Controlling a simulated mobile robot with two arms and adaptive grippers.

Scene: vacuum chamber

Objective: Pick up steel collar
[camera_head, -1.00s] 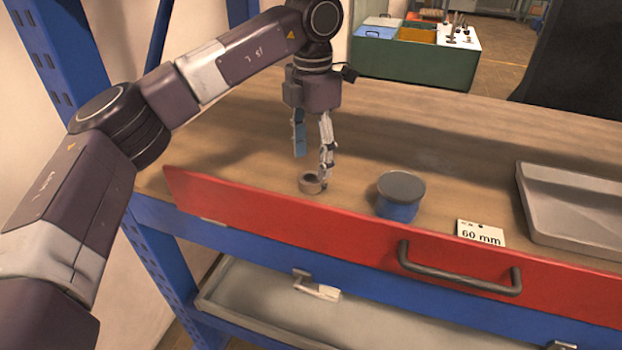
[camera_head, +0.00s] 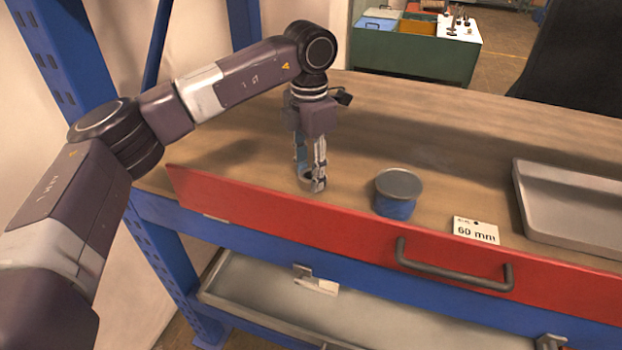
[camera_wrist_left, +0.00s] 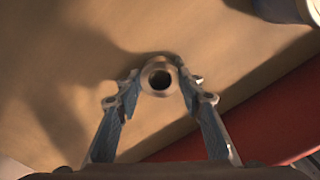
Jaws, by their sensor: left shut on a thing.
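The steel collar (camera_head: 306,182) is a small ring on the wooden surface, behind the red front panel. In the left wrist view the collar (camera_wrist_left: 159,78) shows from above, with its dark round hole between the two fingertips. My left gripper (camera_head: 310,180) points down and is shut on the collar, one finger on each side. It also shows in the left wrist view (camera_wrist_left: 158,84). In the head view the fingers partly hide the collar. The collar looks at surface level; I cannot tell whether it is lifted. My right gripper is not in view.
A blue, grey-topped round container (camera_head: 397,193) stands right of the collar. A "60 mm" card (camera_head: 475,231) and a grey tray (camera_head: 575,207) lie further right. The red panel (camera_head: 330,225) with a dark handle (camera_head: 455,272) runs along the front. The wood behind is clear.

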